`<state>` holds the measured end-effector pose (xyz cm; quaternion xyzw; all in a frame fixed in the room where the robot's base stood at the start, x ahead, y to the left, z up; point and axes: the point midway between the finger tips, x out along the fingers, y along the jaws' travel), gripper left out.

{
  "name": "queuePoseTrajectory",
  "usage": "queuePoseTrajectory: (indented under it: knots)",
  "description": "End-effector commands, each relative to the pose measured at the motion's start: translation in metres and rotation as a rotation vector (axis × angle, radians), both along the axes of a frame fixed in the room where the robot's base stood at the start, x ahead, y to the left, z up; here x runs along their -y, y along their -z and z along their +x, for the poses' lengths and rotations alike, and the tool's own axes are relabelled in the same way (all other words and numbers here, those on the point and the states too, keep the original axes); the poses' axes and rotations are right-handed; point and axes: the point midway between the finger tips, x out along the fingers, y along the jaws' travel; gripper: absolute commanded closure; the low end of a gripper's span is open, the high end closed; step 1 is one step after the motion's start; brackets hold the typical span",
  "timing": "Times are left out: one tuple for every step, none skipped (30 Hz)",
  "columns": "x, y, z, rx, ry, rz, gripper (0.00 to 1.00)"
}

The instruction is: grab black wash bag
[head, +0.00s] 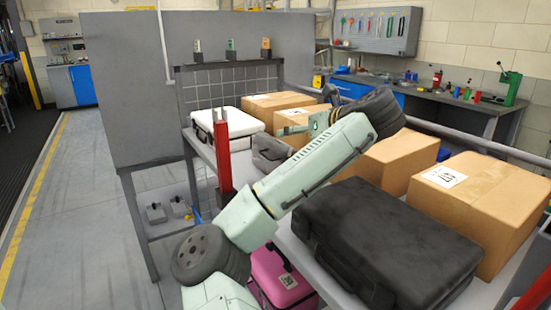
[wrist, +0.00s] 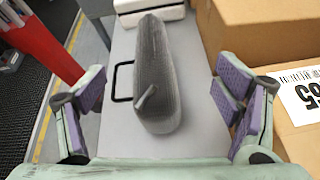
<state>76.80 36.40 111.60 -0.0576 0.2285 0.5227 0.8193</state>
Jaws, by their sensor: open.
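The black wash bag (wrist: 158,75) looks dark grey and long with rounded ends. It stands on the grey shelf surface in the wrist view, with a small pull tab near its close end and a thin dark handle loop at its left. In the head view the bag (head: 268,153) is partly hidden behind my arm. My gripper (wrist: 161,84) is open, with one purple-padded finger on each side of the bag. Clear gaps show between the pads and the bag, and nothing is held. In the head view my gripper is mostly hidden by my arm.
Cardboard boxes (wrist: 265,32) stand close at the right of the bag. A white case (head: 228,122) lies beyond it. A red post (head: 223,158) rises at the shelf's left edge. A large black case (head: 385,245) and a pink case (head: 280,278) are nearer me.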

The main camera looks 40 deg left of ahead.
Motion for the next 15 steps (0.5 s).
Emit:
queuePoseTrajectory:
  knots:
    - [-0.006, 0.002, -0.006, -0.056, -0.021, 0.015, 0.16]
    - [-0.009, 0.004, -0.009, -0.081, -0.029, 0.019, 0.16]
    - [-0.013, 0.008, -0.009, -0.102, -0.034, 0.021, 0.16]
    - [-0.016, 0.010, -0.009, -0.110, -0.036, 0.021, 0.16]
    - [-0.019, 0.012, -0.008, -0.114, -0.036, 0.019, 0.16]
    - [-0.024, 0.016, -0.007, -0.115, -0.036, 0.019, 0.16]
    - [-0.027, 0.018, -0.005, -0.116, -0.036, 0.018, 0.16]
    - [-0.031, 0.020, -0.004, -0.115, -0.035, 0.017, 0.16]
    - [-0.037, 0.021, -0.003, -0.116, -0.037, 0.021, 0.16]
    - [-0.041, 0.021, -0.002, -0.116, -0.037, 0.022, 0.16]
    - [-0.045, 0.023, -0.001, -0.116, -0.037, 0.023, 0.16]
    - [-0.049, 0.026, 0.001, -0.114, -0.037, 0.023, 0.16]
    - [-0.051, 0.027, 0.002, -0.114, -0.037, 0.023, 0.16]
    - [-0.053, 0.028, 0.003, -0.113, -0.036, 0.023, 0.16]
    - [-0.055, 0.029, 0.003, -0.111, -0.035, 0.025, 0.16]
